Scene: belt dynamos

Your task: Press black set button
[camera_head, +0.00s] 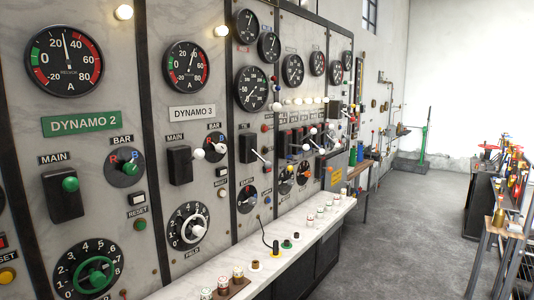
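I cannot make out a black button clearly labelled SET. A label reading "SET" (6,258), perhaps a cut-off RESET, is at the left edge. A yellow button (7,276) sits just below it. On the DYNAMO 2 panel, a white square button in a black frame (137,198) sits above a RESET label (137,212). A similar small button (221,171) is on the DYNAMO 3 panel above its own label. A small black piece (276,247) stands on the white ledge; I cannot tell if it is a button. My gripper is not in view.
The marble panel wall with gauges, switches and dials fills the left. The white ledge (325,219) runs along its foot with several small pieces on it. A cluttered bench (480,195) stands at the right. The grey floor (410,220) between them is clear.

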